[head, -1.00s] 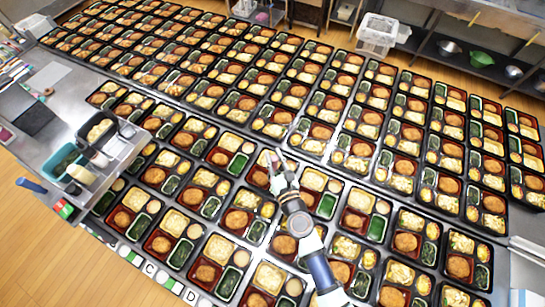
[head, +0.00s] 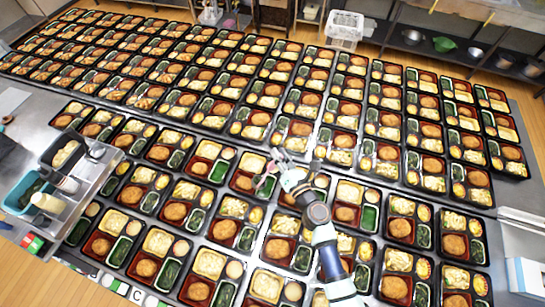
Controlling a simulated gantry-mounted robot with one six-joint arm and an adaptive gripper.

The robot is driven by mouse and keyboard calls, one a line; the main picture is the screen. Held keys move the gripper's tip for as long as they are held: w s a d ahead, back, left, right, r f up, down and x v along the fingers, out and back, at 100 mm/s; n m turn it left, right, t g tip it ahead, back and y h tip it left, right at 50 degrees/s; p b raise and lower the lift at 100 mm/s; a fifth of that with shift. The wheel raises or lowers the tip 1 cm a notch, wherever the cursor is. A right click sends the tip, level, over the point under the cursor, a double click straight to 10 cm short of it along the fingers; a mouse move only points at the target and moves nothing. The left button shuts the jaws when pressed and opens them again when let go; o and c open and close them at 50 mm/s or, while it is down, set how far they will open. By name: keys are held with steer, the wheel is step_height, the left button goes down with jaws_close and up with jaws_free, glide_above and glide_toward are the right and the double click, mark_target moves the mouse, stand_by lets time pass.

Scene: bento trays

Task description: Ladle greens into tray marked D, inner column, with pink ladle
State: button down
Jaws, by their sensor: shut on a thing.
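My gripper (head: 283,174) is above the trays near the middle of the head view. It is shut on the pink ladle (head: 265,183), which shows as a small pink shape over a tray. Whether the ladle bowl holds greens is too small to tell. A teal tub of dark greens (head: 14,205) stands at the left, well away from the gripper. A letter C marker (head: 136,296) is at the front edge; the D marker cannot be read clearly now. One tray has an empty-looking green compartment (head: 218,171), and another bright green compartment (head: 369,217) is right of my arm.
Bento trays in close rows fill the table, leaving little bare surface. A metal rack (head: 80,195) at the left holds tubs and a pale bottle (head: 48,203). A white bin (head: 344,29) stands at the back. My arm hides some trays at the front centre.

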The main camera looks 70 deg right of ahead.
steer(key=s+d+f+m+b, duration=0.3)
steer(key=s+d+f+m, duration=0.2)
steer(key=f+m, duration=0.2)
steer(key=shift+s+d+f+m, duration=0.15)
steer(key=shift+s+f+m, duration=0.2)
steer(key=shift+f, duration=0.5)
steer(key=shift+w+r, duration=0.1)
stand_by(0.9)
